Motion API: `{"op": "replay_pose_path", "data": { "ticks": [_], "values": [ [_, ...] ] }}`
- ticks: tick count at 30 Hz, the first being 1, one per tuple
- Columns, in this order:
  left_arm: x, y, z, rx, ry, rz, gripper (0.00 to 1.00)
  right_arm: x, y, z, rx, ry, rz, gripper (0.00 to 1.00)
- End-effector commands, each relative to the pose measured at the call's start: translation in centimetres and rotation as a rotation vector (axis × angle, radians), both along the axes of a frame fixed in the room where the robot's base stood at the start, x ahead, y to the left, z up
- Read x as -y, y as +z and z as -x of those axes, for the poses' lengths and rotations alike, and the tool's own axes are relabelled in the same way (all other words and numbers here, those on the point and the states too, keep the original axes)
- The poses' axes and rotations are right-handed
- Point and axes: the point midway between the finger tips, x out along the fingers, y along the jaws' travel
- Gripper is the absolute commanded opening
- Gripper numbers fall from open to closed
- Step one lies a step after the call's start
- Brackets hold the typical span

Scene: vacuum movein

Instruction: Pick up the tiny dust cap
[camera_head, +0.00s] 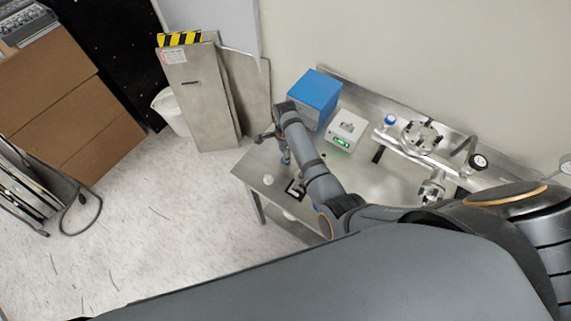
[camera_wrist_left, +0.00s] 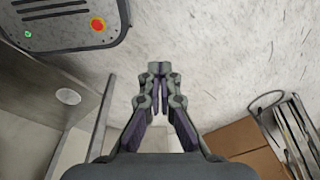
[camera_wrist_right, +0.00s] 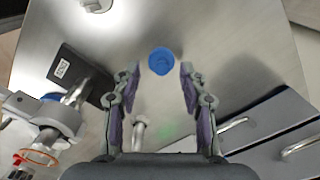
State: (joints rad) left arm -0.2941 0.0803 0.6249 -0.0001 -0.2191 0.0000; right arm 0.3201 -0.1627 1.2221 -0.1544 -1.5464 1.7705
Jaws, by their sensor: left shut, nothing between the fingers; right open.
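A small round blue cap (camera_wrist_right: 161,61), which looks like the dust cap, lies on the steel table (camera_wrist_right: 225,30) in the right wrist view. My right gripper (camera_wrist_right: 158,72) is open, with its fingertips on either side of the cap in the picture and no visible contact. In the head view my right gripper (camera_head: 275,150) is over the table's left end; the cap is not clearly made out there. My left gripper (camera_wrist_left: 159,72) is shut and empty, with floor behind it in the left wrist view.
A black labelled block (camera_wrist_right: 82,73) and metal vacuum fittings (camera_wrist_right: 50,125) are left of the right gripper. On the table stand a blue box (camera_head: 315,92), a grey device with green display (camera_head: 346,128) and a flanged assembly (camera_head: 420,137). Cardboard boxes (camera_head: 75,105) stand at far left.

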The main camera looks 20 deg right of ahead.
Motion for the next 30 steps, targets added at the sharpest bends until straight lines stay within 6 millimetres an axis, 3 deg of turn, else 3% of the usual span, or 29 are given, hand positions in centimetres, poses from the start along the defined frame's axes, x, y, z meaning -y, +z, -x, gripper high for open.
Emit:
{"op": "replay_pose_path", "data": {
  "ticks": [1, 2, 9, 18, 30],
  "values": [
    [0.05, -1.59, 0.57, -0.009, 0.001, 0.001, 0.0, -0.01, -1.45, 0.0, 0.0, 0.0, 0.0, 0.43],
    [0.08, -1.76, 0.83, -0.013, 0.001, 0.001, 0.0, -0.01, -1.54, 0.0, 0.0, 0.0, 0.0, 0.43],
    [0.12, -1.43, 1.06, -0.017, 0.001, 0.002, 0.0, -0.01, -1.16, 0.03, 0.0, 0.0, 0.0, 0.43],
    [0.11, -1.42, 0.91, -0.014, 0.001, 0.002, 0.0, -0.01, -1.17, 0.04, 0.0, 0.0, 0.0, 0.04],
    [0.1, -0.95, 0.66, -0.01, 0.001, 0.001, 0.0, 0.05, -0.74, 0.02, 0.0, 0.001, 0.0, 0.04]
  ]
}}
